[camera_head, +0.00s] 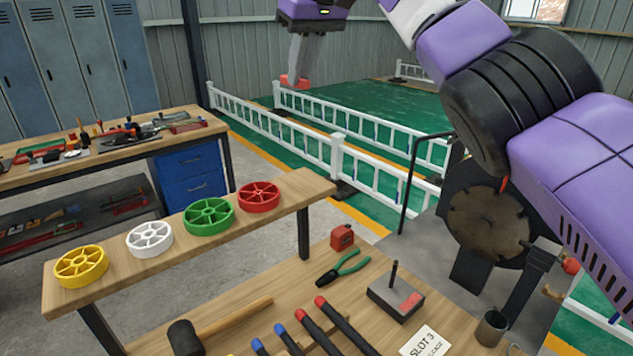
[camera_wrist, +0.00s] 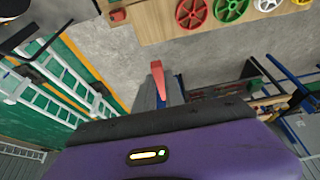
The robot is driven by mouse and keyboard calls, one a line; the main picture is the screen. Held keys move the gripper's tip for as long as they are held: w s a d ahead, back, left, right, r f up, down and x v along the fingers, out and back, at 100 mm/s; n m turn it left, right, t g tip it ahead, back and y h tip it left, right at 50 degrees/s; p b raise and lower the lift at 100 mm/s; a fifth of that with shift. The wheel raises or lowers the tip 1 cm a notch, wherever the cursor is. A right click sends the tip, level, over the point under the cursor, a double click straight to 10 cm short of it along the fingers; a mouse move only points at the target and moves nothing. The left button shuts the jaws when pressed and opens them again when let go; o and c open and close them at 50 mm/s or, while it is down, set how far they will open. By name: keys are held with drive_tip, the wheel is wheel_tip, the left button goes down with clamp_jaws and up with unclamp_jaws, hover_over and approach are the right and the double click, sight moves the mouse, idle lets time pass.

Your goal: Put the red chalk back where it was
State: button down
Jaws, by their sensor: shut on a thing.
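My gripper (camera_head: 297,76) is raised in the upper middle of the head view, its grey fingers pointing down. It is shut on a red piece, apparently the red chalk (camera_head: 289,82), which shows at the fingertips. In the wrist view the red chalk (camera_wrist: 157,76) sticks out past the grey fingers of my gripper (camera_wrist: 161,92). It is held in the air, away from the workbench (camera_head: 240,310). A grey block (camera_head: 384,298) with a black peg and a red patch lies on the bench.
The bench also bears a tape measure (camera_head: 342,237), green pliers (camera_head: 343,268), a mallet (camera_head: 185,338), a metal cup (camera_head: 492,328) and a "SLOT 3" card (camera_head: 426,343). Coloured wheels (camera_head: 209,215) stand on the left board. A white railing (camera_head: 300,132) is behind.

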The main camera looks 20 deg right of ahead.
sight(303, 186)
drive_tip(key=shift+s+d+f, duration=0.15)
drive_tip(key=shift+s+f, duration=0.35)
drive_tip(key=shift+f, duration=0.45)
wheel_tip(303, 186, down, 19)
drive_tip(key=shift+f+p, duration=0.1)
drive_tip(key=shift+p, duration=0.7)
drive_tip(key=c, duration=1.4)
unclamp_jaws()
drive_tip(key=shift+f, duration=0.1)
drive_tip(key=shift+c, duration=0.2)
drive_tip(key=b+v, duration=0.1)
drive_tip(key=v, duration=1.1)
drive_tip(key=shift+b, duration=0.4)
